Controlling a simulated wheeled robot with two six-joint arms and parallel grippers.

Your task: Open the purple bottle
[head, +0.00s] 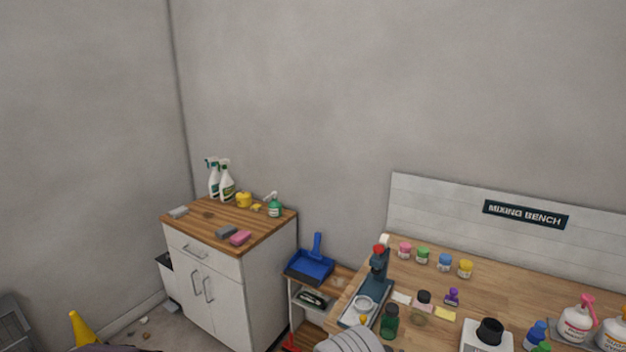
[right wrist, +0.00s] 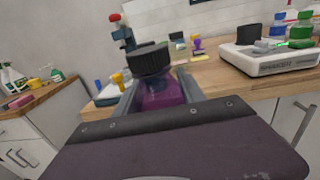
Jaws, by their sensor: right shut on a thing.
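The purple bottle (right wrist: 163,94) is in the right wrist view, with a dark ribbed cap (right wrist: 150,60) on its top. The bottle looks slightly tilted in this view. My right gripper (right wrist: 158,88) is shut on it, with one finger on each side of its body. The lower part of the bottle is hidden behind the gripper's dark body. I cannot make out the bottle in the head view. My left gripper is in neither view.
A cabinet (head: 213,285) with spray bottles stands left. A blue dustpan (head: 310,266) lies between them.

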